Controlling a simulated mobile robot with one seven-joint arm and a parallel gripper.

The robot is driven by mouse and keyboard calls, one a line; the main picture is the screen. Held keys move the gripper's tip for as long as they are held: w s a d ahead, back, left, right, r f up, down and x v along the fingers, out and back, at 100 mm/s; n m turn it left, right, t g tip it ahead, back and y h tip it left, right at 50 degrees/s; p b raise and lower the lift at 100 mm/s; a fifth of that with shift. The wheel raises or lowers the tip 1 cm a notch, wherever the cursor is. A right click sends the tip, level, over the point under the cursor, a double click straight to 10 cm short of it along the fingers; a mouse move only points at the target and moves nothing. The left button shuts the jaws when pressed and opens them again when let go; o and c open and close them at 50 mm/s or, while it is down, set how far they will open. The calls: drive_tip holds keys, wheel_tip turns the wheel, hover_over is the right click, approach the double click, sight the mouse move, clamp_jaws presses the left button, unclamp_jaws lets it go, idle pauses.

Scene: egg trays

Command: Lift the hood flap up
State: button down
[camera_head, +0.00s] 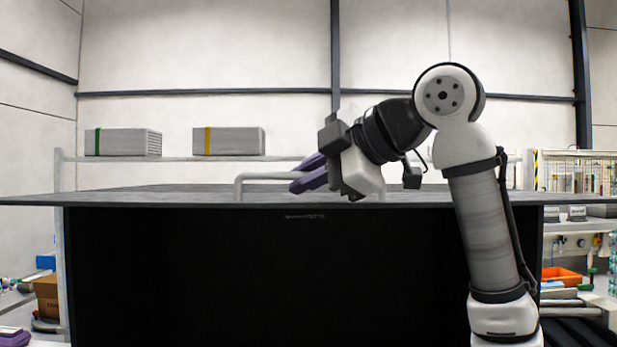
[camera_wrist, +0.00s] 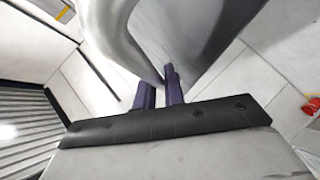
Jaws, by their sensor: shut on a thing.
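The hood flap (camera_head: 150,196) is a wide grey panel in the head view, seen at a shallow angle and looking almost level. A pale tubular handle (camera_head: 262,175) stands up from it near the middle. My gripper (camera_head: 300,179) comes in from the right with its purple fingers at the handle's top bar, and it is shut on the handle. In the wrist view, the purple fingertips of my gripper (camera_wrist: 167,80) meet a large, pale, curved surface that looks like the handle (camera_wrist: 190,35) close up. The exact contact is partly hidden.
A black area (camera_head: 250,275) fills the space below the flap. Two grey stacks, one with a green band (camera_head: 125,142) and one with a yellow band (camera_head: 230,141), sit on a rail behind. An orange bin (camera_head: 562,275) is at right, a cardboard box (camera_head: 46,296) at left.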

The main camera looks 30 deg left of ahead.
drive_tip(key=c, duration=1.8)
unclamp_jaws()
drive_tip(key=shift+o, duration=0.2)
drive_tip(key=b+v, duration=0.2)
drive_tip(key=v, duration=1.1)
drive_tip(key=shift+d+r, duration=0.2)
drive_tip(key=shift+d, duration=0.15)
